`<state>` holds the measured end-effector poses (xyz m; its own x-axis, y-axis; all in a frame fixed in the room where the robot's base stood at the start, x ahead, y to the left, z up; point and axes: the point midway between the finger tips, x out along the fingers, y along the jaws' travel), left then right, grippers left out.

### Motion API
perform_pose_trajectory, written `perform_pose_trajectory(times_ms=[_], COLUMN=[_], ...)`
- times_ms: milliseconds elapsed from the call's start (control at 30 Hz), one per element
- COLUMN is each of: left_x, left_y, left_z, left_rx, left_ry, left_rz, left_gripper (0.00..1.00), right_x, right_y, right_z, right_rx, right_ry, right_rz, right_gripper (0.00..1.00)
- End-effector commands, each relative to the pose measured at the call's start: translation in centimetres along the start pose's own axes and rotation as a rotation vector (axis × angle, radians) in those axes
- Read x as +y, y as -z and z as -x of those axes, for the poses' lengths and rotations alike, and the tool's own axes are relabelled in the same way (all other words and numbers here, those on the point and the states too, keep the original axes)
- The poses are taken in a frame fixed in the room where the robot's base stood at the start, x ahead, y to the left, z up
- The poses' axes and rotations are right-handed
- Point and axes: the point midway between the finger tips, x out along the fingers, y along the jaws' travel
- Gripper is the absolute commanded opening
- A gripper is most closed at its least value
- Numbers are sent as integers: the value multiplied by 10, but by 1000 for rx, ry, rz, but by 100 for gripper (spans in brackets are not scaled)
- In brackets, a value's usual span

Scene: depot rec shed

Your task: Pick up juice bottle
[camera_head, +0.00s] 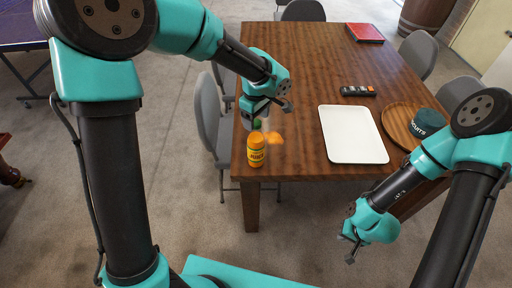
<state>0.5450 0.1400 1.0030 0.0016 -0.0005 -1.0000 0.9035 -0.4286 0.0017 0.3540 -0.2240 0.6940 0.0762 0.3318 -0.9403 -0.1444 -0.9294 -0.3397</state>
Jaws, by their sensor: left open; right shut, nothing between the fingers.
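The juice bottle (256,150) is orange with a yellow label. It stands upright near the left front corner of the brown wooden table (300,88). My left gripper (266,112) is open and empty, above and slightly behind the bottle in the picture, apart from it. My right gripper (350,248) is shut and empty, low in front of the table's near edge, well away from the bottle.
Just behind the bottle are a small green item (257,124) and an orange piece (275,138), partly hidden. A white tray (352,135), a round wooden tray (398,117) with a dark tin (425,122), a remote (357,91) and a red book (365,33) occupy the table. Grey chairs surround it.

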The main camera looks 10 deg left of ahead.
Motion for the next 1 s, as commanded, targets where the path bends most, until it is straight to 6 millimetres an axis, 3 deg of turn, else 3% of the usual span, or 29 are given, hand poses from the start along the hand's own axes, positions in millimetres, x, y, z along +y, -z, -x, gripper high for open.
perform_pose_trajectory(times_ms=[333,867,1000], left_x=[2,2,2], left_y=[1,1,1], left_z=[-43,-46,-46], left_rx=[-1,-1,0], left_ry=[2,1,1], left_rz=[0,0,0], left_gripper=[68,68,55], right_x=[0,0,0], right_y=[0,0,0], right_z=[0,0,0], right_rx=[0,0,0], right_ry=[0,0,0], right_rz=[0,0,0], right_gripper=[0,0,0])
